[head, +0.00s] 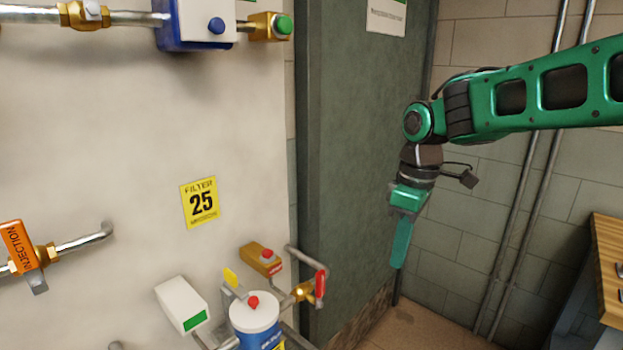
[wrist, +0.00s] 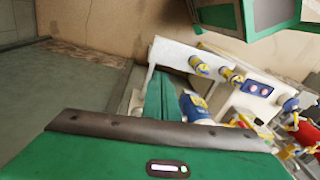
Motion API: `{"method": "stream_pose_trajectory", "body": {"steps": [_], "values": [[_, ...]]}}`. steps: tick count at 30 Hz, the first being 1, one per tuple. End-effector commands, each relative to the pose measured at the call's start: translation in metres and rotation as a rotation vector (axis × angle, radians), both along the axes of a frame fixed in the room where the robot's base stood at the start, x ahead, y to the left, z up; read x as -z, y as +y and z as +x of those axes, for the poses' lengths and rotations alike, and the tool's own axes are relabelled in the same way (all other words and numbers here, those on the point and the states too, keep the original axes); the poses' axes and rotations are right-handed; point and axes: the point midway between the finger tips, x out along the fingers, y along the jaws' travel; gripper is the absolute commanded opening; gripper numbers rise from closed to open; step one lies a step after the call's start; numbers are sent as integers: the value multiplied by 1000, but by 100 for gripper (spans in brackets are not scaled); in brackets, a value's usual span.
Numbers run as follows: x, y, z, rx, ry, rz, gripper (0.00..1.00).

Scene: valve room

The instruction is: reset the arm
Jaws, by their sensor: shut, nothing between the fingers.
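My green arm reaches in from the right in the head view, with the forearm near level and the wrist bent down. My gripper (head: 402,243) hangs pointing down in front of the dark green door, its green fingers together and empty. In the wrist view the gripper (wrist: 160,97) shows as a green finger beyond the dark edge of its body, pointing towards the floor area. It touches nothing that I can see.
A wooden-topped bench (head: 609,262) stands at right. Space around my gripper is free.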

Motion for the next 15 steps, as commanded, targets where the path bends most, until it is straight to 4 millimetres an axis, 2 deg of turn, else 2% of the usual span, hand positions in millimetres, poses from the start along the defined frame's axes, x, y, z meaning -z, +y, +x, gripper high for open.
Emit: {"method": "stream_pose_trajectory", "body": {"steps": [1, 3, 5, 6, 9, 12, 15], "values": [[1, -32, -14, 133, -2, -17, 0], [7, -74, -34, 328, 1, -39, 0], [12, -106, -55, 494, 4, -54, 0], [16, -127, -71, 605, 6, -63, 0], [29, -172, -116, 883, 15, -78, 0], [43, -205, -161, 1134, 26, -86, 0], [58, -225, -200, 1333, 41, -90, 0]]}}
